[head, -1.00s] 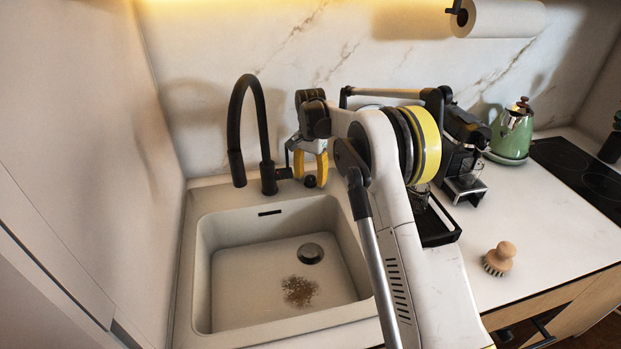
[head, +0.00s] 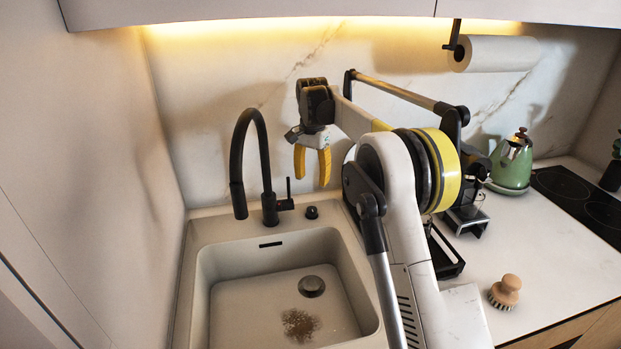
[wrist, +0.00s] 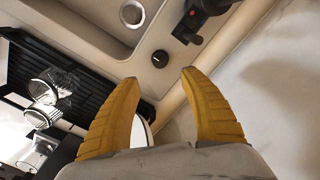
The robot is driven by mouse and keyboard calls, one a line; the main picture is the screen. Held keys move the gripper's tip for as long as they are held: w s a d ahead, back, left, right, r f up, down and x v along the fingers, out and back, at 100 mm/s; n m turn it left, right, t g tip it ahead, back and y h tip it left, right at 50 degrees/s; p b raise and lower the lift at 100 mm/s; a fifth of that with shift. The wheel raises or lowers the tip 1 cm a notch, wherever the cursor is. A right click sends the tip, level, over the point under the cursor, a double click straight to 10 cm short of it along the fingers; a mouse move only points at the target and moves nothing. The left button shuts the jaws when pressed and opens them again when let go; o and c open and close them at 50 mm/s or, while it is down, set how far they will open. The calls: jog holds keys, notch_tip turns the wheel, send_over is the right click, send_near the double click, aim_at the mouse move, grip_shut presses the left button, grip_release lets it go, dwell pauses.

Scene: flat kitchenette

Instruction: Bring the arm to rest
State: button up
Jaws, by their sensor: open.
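My gripper (head: 312,166) has yellow fingers and hangs above the back rim of the sink, to the right of the black faucet (head: 262,160). In the wrist view my gripper (wrist: 158,80) shows its two fingers spread apart with nothing between them. The small black knob (wrist: 160,58) on the sink's rim lies beyond the fingertips, apart from them. My arm rises in front of the counter and hides part of the drying rack and the coffee machine.
The sink (head: 205,262) has brown grains (head: 299,323) near its drain. A black rack (head: 445,262) stands right of it. A wooden brush (head: 505,291), a green kettle (head: 512,162) and a cooktop (head: 580,190) are further right. A paper towel roll (head: 497,53) hangs above.

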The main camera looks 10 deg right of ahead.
jog(key=s+r+n+t, duration=0.2)
jog(key=s+r, duration=0.4)
jog(key=s, duration=0.3)
jog(key=s+r+n+t, duration=0.1)
jog(key=s+r+n, duration=0.1)
jog(key=s+r, duration=0.5)
jog(key=s+f+n+t, duration=0.2)
jog(key=s+f, duration=0.3)
jog(key=s, duration=0.7)
jog(key=s+f+n+t, duration=0.2)
jog(key=s+f, duration=0.3)
jog(key=s, duration=0.7)
jog(key=shift+f+n+b, duration=0.25)
jog(key=shift+n+b, duration=0.15)
jog(key=shift+b, duration=0.05)
dwell(3.5)
